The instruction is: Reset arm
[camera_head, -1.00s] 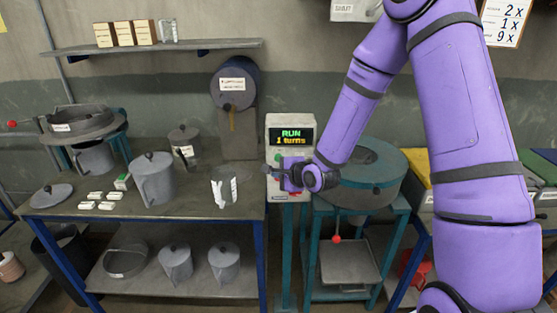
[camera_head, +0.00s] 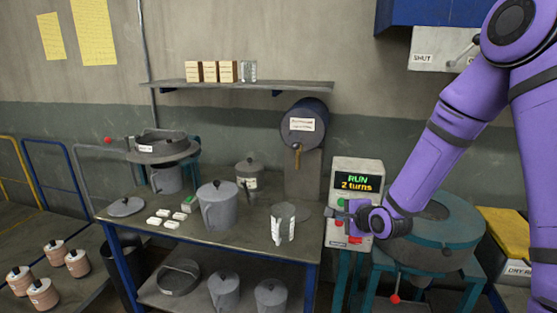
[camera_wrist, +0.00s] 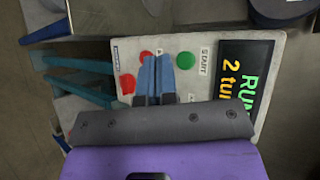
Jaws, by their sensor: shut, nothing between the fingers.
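My purple arm reaches in from the right in the head view. My gripper (camera_head: 338,209) is at the front of a grey control box (camera_head: 343,172). Its display (camera_head: 359,183) reads "RUN 2 turns". In the wrist view, my gripper's two blue fingers (camera_wrist: 155,68) are together with nothing between them. Another red button (camera_wrist: 127,84) is further left. I cannot tell whether the fingertips touch the panel.
A teal round machine (camera_head: 432,232) stands right of the box, under my arm. A workbench (camera_head: 235,232) to the left holds a large grey pot (camera_head: 217,205), a white-marked cup (camera_head: 283,224) and small white blocks (camera_head: 163,213). A shelf (camera_head: 290,86) hangs above.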

